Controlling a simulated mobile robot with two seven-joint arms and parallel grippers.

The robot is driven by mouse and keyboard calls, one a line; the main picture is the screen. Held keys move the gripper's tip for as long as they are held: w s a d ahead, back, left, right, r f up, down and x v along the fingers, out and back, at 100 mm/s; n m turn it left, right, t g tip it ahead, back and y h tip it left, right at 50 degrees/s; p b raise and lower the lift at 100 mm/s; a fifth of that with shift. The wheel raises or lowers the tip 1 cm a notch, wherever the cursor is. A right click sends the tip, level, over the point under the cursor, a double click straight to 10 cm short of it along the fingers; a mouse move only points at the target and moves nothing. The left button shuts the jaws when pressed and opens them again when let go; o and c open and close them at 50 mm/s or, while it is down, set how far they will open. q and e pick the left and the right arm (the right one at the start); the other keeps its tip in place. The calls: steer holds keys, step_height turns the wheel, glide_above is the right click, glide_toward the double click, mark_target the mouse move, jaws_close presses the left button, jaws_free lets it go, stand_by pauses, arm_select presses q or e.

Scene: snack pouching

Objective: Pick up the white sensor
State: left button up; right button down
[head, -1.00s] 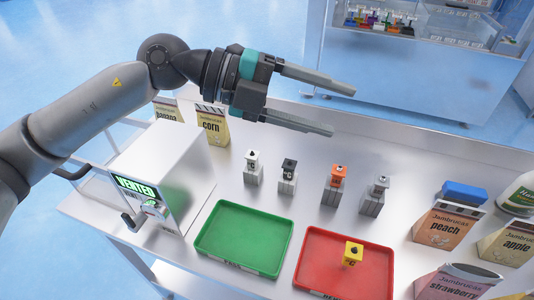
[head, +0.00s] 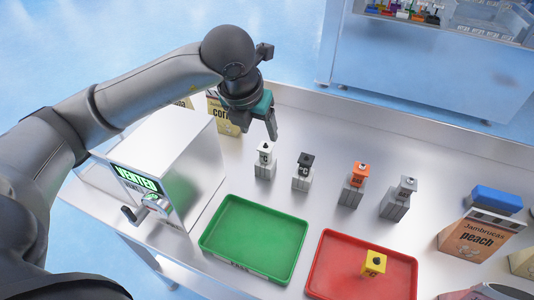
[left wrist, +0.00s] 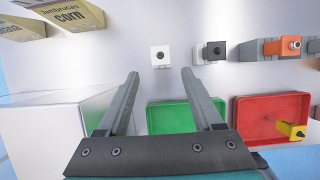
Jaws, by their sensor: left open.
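The white sensor (head: 264,147) is a small white cube with a dark knob on top, upright on a grey block at the back left of the table. In the left wrist view it shows from above (left wrist: 160,55), ahead of and between the lines of my fingers. My left gripper (head: 262,138) points down just above and behind the white sensor, apart from it as far as I can tell. In the left wrist view its two fingers (left wrist: 160,73) are spread with nothing between them. My right gripper is not in view.
Black (head: 305,160), orange (head: 360,170) and grey (head: 407,185) sensors stand in a row to the right. A green tray (head: 207,240) and a red tray (head: 312,285) with a yellow sensor (head: 374,263) lie in front. A white box (head: 180,150) marked VENTED and a corn pouch (head: 222,117) are left.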

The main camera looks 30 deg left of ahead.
mark_target(265, 148)
arm_select(q)
steer(key=x, duration=1.1)
steer(key=shift+s+d, duration=0.1)
steer(key=shift+s, duration=0.05)
jaws_close()
